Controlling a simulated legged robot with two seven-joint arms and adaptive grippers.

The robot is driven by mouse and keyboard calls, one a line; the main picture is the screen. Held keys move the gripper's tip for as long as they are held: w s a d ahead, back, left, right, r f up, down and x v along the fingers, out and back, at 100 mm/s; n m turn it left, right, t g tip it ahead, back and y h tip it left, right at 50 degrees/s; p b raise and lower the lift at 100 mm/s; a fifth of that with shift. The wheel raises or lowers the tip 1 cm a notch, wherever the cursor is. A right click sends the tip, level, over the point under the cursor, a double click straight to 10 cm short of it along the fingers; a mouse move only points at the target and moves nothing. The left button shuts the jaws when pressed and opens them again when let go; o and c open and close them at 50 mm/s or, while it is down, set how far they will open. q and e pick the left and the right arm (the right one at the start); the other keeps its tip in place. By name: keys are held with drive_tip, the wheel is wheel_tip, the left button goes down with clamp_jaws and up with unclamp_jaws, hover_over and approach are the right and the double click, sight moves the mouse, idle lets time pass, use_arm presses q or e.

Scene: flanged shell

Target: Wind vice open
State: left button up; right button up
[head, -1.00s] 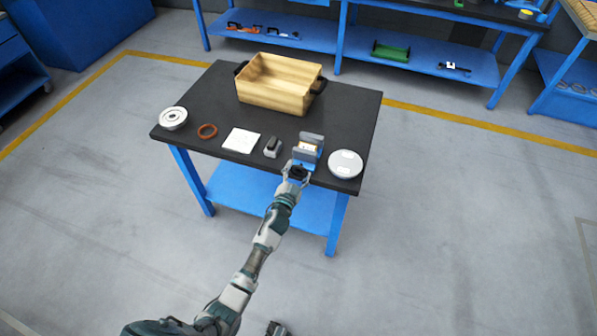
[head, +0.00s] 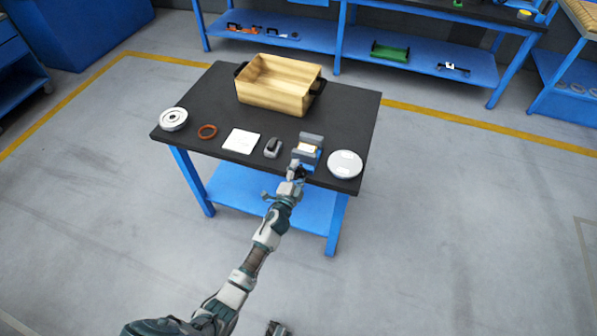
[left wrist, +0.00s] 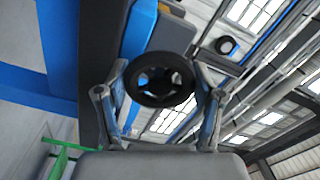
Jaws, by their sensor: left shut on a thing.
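The vice (head: 310,138), with grey jaws and a blue body, stands at the front right of the black-topped table. A light-coloured strip shows between its jaws, which look apart. My left gripper (head: 295,172) is at the vice's near side, at the table's front edge. In the left wrist view my left gripper (left wrist: 160,82) has a finger on each side of the vice's black handwheel (left wrist: 160,99) and is shut on it. The blue vice body (left wrist: 138,30) shows behind the wheel. A dark part at the head view's bottom edge may be my right gripper; its jaws cannot be made out.
A round pale disc (head: 345,164) lies right of the vice. A small grey-black object (head: 273,147), a white square (head: 241,141), a brown ring (head: 208,131) and a flanged round part (head: 173,119) lie to its left. A wooden crate (head: 270,98) stands behind.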

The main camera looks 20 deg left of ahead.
use_arm(q)
drive_tip(key=shift+s+a+f, duration=0.1)
drive_tip(key=shift+a+f, duration=0.05)
drive_tip(key=shift+f, duration=0.25)
drive_tip(key=o, duration=1.2)
drive_tip(key=shift+c, duration=0.2)
drive_tip(key=shift+r, duration=0.1)
drive_tip(key=s, duration=1.1)
drive_tip(key=shift+s+a, duration=0.25)
drive_tip(key=shift+s, duration=0.15)
